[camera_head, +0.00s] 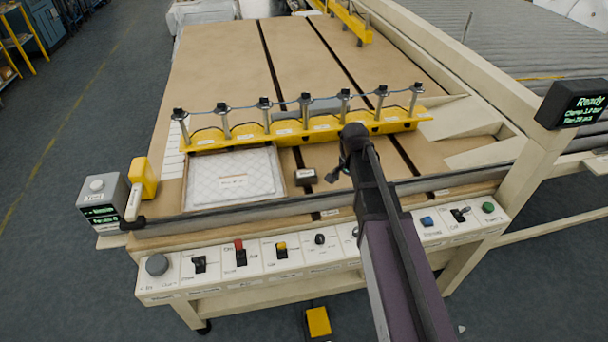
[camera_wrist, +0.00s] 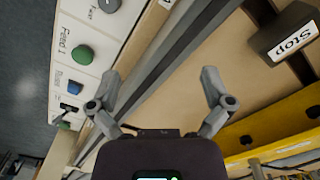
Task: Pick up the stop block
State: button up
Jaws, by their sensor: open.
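The stop block (camera_head: 306,177) is a small dark block with a white label. It sits on the brown table top, just right of the white quilted pad, near the front rail. In the wrist view the stop block (camera_wrist: 287,36) is at the upper right, its white "Stop" label facing up. My gripper (camera_head: 337,172) is just right of the block in the head view, partly hidden by my arm. In the wrist view my gripper (camera_wrist: 161,82) has its fingers spread with nothing between them. The block lies beyond the right finger, apart from it.
A yellow clamp bar (camera_head: 300,128) with several upright posts spans the table behind the block. The white quilted pad (camera_head: 233,180) lies left. A grey front rail (camera_head: 250,211) and a control panel (camera_head: 215,265) with buttons run along the near edge. Open brown table lies behind the bar.

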aim_at(306, 173)
jog(key=w+a+r+m+p, duration=0.3)
jog(key=w+a+m, duration=0.4)
jog(key=w+a, duration=0.5)
jog(key=shift+a+r, duration=0.25)
jog(key=shift+a, duration=0.6)
jog(key=shift+f, duration=0.1)
notch_tip(306, 173, down, 8)
jog(key=b, duration=0.8)
jog(key=shift+f+b, duration=0.2)
jog(key=shift+b, duration=0.15)
jog(key=shift+s+f+b, duration=0.2)
jog(key=shift+f+b, duration=2.4)
jog(key=shift+c, duration=0.2)
jog(key=c, duration=1.2)
